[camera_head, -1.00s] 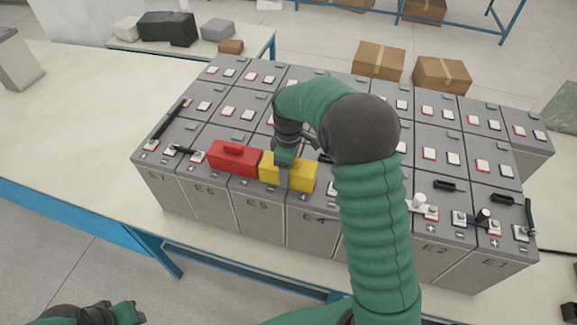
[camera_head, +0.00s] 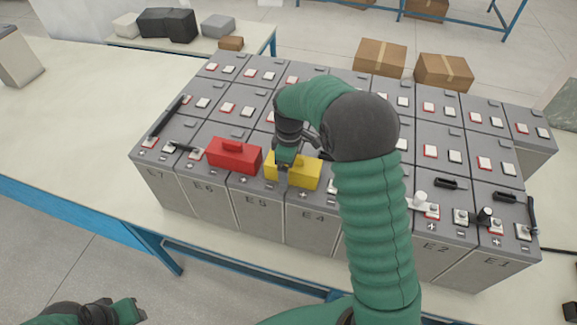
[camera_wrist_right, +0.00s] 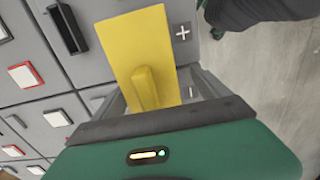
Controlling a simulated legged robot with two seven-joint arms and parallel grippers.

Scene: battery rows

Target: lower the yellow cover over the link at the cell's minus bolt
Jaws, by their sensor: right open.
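The yellow cover (camera_head: 306,173) is a block with a raised grip, at the front row of cells around E5 and E4. It looks level and seems to rest on the cell tops; the link and bolt under it are hidden. In the right wrist view the yellow cover (camera_wrist_right: 140,45) and its grip show between my fingers. My right gripper (camera_head: 285,163) is open, its fingers apart on both sides of the grip. A red cover (camera_head: 233,156) sits just left of the yellow one. My left gripper (camera_head: 122,312) is at the bottom left, far from the cells.
Black links (camera_head: 168,118) and white-capped bolts stand on other cells. My right arm hides several middle cells.

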